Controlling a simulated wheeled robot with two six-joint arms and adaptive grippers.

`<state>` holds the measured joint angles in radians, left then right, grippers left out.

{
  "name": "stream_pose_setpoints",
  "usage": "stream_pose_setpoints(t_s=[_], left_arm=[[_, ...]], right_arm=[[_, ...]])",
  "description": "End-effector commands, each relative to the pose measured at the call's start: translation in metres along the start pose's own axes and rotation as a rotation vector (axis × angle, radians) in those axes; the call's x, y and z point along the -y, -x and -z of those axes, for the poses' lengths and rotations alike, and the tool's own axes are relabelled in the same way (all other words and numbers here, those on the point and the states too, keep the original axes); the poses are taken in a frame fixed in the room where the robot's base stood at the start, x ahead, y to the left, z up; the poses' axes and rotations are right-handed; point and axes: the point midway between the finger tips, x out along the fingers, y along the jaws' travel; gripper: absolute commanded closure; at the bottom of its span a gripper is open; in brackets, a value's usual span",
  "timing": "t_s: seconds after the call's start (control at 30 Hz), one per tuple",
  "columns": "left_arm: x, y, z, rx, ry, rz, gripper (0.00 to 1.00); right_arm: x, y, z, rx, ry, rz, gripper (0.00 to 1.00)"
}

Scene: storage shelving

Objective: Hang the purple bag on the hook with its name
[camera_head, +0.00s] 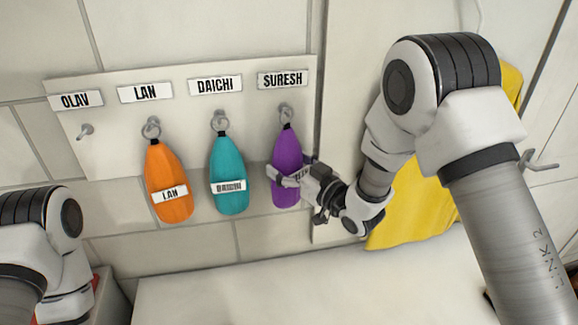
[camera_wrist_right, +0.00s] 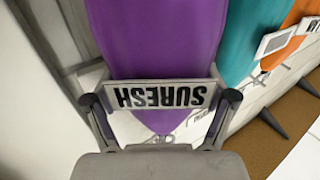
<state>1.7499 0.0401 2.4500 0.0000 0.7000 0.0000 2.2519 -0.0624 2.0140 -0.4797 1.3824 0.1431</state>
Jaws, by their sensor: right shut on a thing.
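The purple bag (camera_head: 287,153) hangs upright at the right end of the rack, its ring around or in front of the hook (camera_head: 285,112) under the SURESH label (camera_head: 283,79). I cannot tell how the ring sits on that hook. My right gripper (camera_head: 292,176) is at the bag's lower part, shut on it. In the right wrist view the purple bag (camera_wrist_right: 158,45) lies between the fingers, with its SURESH tag (camera_wrist_right: 160,95) upside down. My left arm shows at the lower left of the head view; its gripper is out of frame.
On the white hook board (camera_head: 110,147), the orange bag (camera_head: 168,180) hangs under LAN and the teal bag (camera_head: 229,165) under DAICHI. The OLAV hook (camera_head: 85,131) is bare. A yellow cloth (camera_head: 415,210) hangs behind my right arm. A white surface (camera_head: 300,290) lies below.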

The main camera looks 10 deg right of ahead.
Motion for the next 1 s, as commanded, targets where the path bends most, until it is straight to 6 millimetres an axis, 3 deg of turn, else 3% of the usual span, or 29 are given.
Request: stream_pose_setpoints(t_s=[0.4,0.43,0.47,0.83,1.0], left_arm=[[0.0,0.0,0.0,0.0,0.0,0.0,0.0],[0.0,0.0,0.0,0.0,0.0,0.0,0.0],[0.0,0.0,0.0,0.0,0.0,0.0,0.0],[0.0,0.0,0.0,0.0,0.0,0.0,0.0],[0.0,0.0,0.0,0.0,0.0,0.0,0.0]], right_arm=[[-0.001,0.0,0.0,0.0,-0.001,-0.001,0.86],[-0.001,0.0,0.0,0.0,-0.001,-0.001,0.13],[-0.001,0.0,0.0,0.0,-0.001,-0.001,0.03],[0.0,0.001,-0.001,0.003,-0.002,-0.001,0.0],[-0.001,0.021,-0.001,0.004,-0.004,-0.003,0.0]])
